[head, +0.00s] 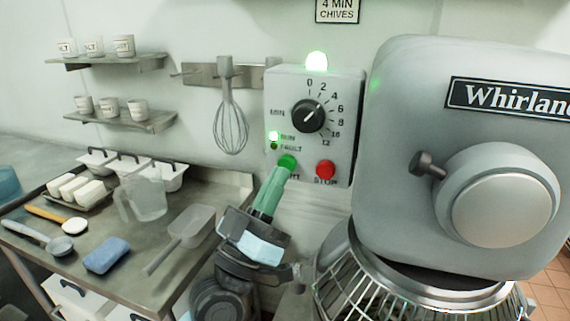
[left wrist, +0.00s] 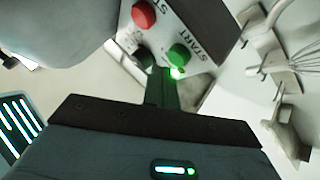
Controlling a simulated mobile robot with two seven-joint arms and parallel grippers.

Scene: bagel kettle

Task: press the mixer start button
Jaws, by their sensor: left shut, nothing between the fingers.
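The mixer control box (head: 340,135) is on the wall, with a dial (head: 308,116), a lit green lamp on top and a lit RUN light (head: 274,136). The green start button (head: 287,161) is at its lower left, the red stop button (head: 325,170) to the right. My left gripper (head: 283,172) is shut and empty, its tips at the green button in the head view. In the left wrist view the green button (left wrist: 180,54) is just beyond the fingertips (left wrist: 168,72); I cannot tell whether they touch. My right gripper is not in view.
The large grey mixer (head: 400,120) with its wire guard (head: 370,295) stands close on the right. A whisk (head: 230,120) hangs left of the box.

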